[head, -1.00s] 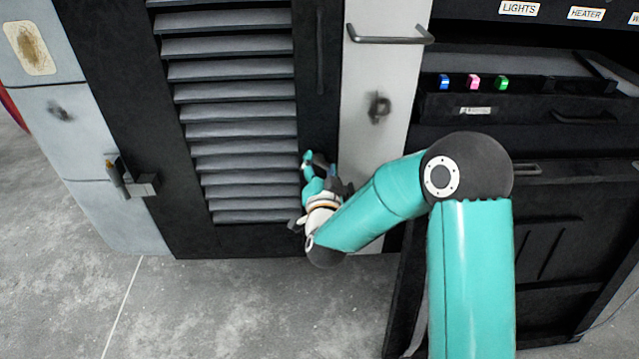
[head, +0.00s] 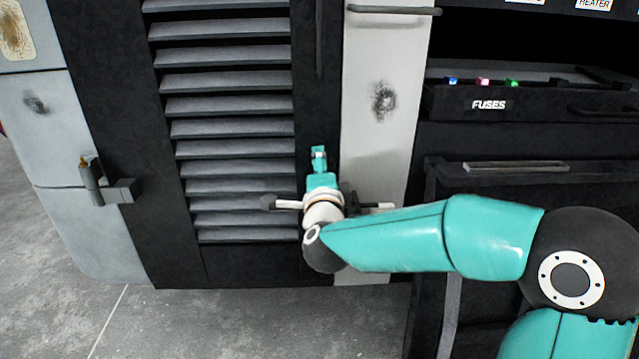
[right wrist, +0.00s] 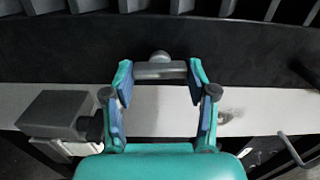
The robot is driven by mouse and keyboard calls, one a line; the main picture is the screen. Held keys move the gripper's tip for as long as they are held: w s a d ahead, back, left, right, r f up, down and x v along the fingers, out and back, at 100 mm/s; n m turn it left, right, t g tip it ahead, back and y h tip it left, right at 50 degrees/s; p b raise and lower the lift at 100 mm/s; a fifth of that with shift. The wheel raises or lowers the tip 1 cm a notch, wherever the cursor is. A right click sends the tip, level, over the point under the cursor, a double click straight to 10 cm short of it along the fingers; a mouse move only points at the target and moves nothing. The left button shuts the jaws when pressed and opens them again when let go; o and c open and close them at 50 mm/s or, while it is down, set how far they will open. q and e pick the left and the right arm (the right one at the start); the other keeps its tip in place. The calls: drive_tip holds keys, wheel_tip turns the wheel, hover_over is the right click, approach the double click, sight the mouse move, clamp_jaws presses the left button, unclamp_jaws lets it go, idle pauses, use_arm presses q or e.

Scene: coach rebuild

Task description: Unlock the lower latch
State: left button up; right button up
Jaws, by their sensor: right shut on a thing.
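The lower latch (right wrist: 160,71), a short grey bar with a round knob behind it, sits on the dark door frame beside the white post. My right gripper is on it in the right wrist view (right wrist: 160,80), one finger at each end of the bar, shut on it. In the head view my right gripper (head: 319,157) appears nearly edge-on against the dark frame, right of the louvres, and hides the latch. My left gripper is not in view.
The louvred panel (head: 228,107) lies left of my gripper. The white post (head: 368,135) carries a grey bar handle (head: 393,10). Another latch (head: 107,186) is at the left. The fuse drawer (head: 540,104) and a dark panel are at the right. Grey floor (head: 210,325) is free below.

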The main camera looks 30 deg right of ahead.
drive_tip(key=shift+d+f+m+b, duration=0.15)
drive_tip(key=shift+m+b, duration=0.25)
drive_tip(key=shift+m, duration=0.2)
drive_tip(key=o, duration=1.2)
drive_tip(key=shift+c, duration=0.2)
drive_tip(key=v, duration=1.2)
